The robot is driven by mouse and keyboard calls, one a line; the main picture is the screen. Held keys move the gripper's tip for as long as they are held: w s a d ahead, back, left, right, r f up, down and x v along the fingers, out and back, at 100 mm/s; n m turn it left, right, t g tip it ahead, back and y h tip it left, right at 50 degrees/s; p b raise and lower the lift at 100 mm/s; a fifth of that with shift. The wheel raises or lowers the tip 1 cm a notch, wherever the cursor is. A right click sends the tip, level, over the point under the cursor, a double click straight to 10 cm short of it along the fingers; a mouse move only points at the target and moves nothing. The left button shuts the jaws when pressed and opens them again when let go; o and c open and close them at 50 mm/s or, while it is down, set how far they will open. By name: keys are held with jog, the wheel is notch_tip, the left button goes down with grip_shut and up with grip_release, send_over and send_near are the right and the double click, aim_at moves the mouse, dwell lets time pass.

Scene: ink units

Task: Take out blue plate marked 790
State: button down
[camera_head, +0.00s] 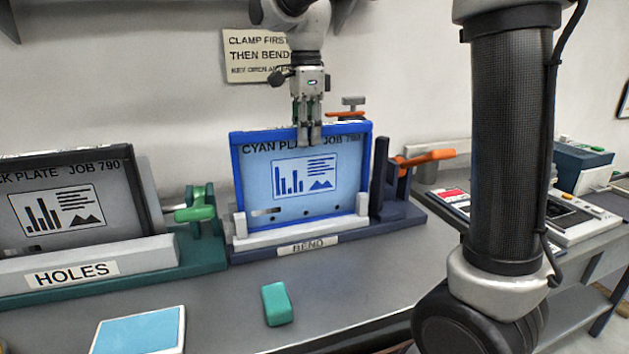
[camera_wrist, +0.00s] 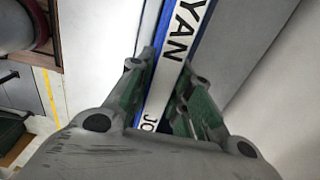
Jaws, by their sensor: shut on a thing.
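The blue plate (camera_head: 265,202) stands upright in the station labelled BEND (camera_head: 375,228). In the wrist view the plate's edge (camera_wrist: 170,62) runs between the two fingers (camera_wrist: 165,98), and the letters YAN show. The plate's lower edge sits behind the pale front bar of the station.
An orange lever (camera_head: 427,158) sticks out at the station's right. The HOLES station (camera_head: 72,273) at left holds a dark-framed plate (camera_head: 75,205) marked JOB 790. A teal block (camera_head: 277,304) and a light-blue pad (camera_head: 140,331) lie in front. A wall sign (camera_head: 255,55) hangs behind.

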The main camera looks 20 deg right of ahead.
notch_tip(320, 180, up, 10)
jog(key=shift+f, duration=0.15)
jog(key=shift+r, duration=0.65)
